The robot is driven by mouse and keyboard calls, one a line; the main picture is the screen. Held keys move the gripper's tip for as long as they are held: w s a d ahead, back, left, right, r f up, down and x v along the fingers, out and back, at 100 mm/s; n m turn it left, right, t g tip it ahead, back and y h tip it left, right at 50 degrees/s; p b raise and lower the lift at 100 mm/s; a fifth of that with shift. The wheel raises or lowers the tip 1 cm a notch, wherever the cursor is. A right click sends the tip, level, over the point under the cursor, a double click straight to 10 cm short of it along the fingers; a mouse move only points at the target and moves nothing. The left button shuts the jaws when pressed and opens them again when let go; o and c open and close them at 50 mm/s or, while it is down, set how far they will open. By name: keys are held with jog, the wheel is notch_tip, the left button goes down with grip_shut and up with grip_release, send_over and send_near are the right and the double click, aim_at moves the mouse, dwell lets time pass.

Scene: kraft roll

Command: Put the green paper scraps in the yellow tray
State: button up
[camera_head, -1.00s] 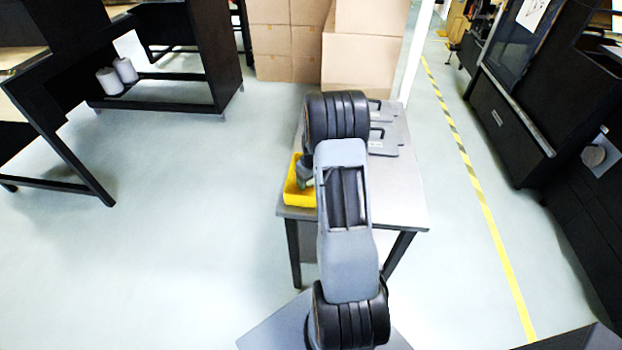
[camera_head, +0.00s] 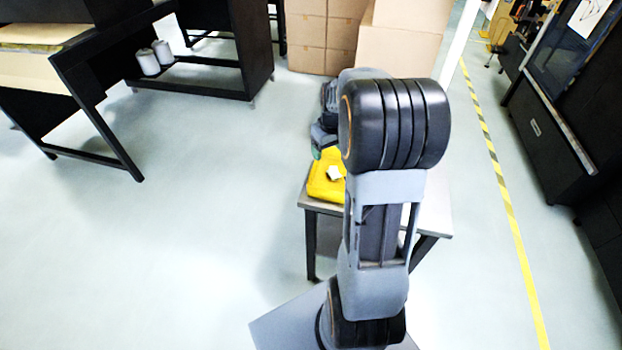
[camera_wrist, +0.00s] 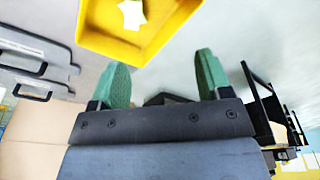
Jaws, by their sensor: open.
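The yellow tray (camera_head: 322,190) sits at the near left corner of the small grey table, partly hidden by my arm. A pale, almost white scrap (camera_head: 335,173) lies in it. In the wrist view the tray (camera_wrist: 92,42) is at the top, with the pale, star-like scrap (camera_wrist: 132,14) on its floor. My gripper (camera_wrist: 161,70) is open, its two green fingers apart with nothing between them, just beyond the tray's edge. In the head view my gripper (camera_head: 318,150) is mostly hidden, near the tray's far side. I see no scrap that is clearly green.
The grey table (camera_head: 435,205) stands mostly behind my arm. Grey plates with handles (camera_wrist: 35,70) show in the wrist view. Cardboard boxes (camera_head: 400,55) are stacked behind the table. A black bench (camera_head: 205,75) with white spools stands at left. The floor left of the table is clear.

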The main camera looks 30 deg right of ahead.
jog(key=s+a+r+t, duration=0.1)
jog(key=s+a+r, duration=0.2)
jog(key=s+a, duration=0.4)
jog(key=s+a+r+t, duration=0.1)
jog(key=s+a+r, duration=0.2)
jog(key=s+a, duration=0.5)
jog(key=shift+s+a+r, duration=0.2)
jog(key=shift+a+r, duration=0.05)
jog(key=shift+a, duration=1.3)
